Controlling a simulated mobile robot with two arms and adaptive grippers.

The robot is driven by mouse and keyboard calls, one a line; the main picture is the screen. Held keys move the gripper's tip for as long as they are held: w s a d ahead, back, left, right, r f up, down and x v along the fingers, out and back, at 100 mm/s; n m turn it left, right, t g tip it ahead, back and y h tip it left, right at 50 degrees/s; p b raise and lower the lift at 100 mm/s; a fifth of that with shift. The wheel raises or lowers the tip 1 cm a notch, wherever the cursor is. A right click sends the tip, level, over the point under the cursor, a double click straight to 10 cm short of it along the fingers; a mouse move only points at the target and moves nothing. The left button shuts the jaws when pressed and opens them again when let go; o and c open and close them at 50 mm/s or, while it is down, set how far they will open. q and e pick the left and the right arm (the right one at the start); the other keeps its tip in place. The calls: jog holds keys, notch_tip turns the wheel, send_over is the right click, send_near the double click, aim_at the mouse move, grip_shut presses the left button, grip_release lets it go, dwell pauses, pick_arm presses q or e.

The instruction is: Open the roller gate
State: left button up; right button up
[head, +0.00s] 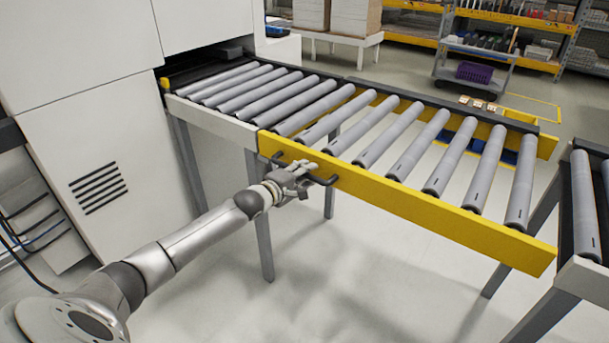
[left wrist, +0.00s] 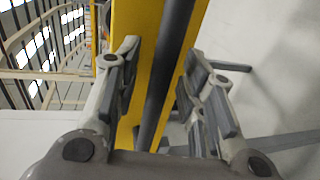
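The roller gate is a section of grey rollers in a yellow frame (head: 420,209). It lies level between the white-framed conveyor and another conveyor at the right. A dark bar handle (head: 326,181) is on its near yellow side, towards the left end. My left gripper (head: 303,173) is at this handle. In the left wrist view, the dark handle (left wrist: 170,72) runs between the two fingers of my left gripper (left wrist: 160,65), in front of the yellow frame (left wrist: 128,30). The fingers are spread, with a visible gap on each side of the bar. My right gripper is not in view.
The fixed conveyor (head: 215,120) leads out of a white machine (head: 110,150) on the left. The right conveyor (head: 585,275) stands close to the gate's far end. A cart (head: 475,65) and shelves stand behind. The floor in front of the gate is clear.

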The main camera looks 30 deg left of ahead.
pick_arm(q)
jog(key=shift+w, duration=0.1)
grip_shut()
dwell(0.3)
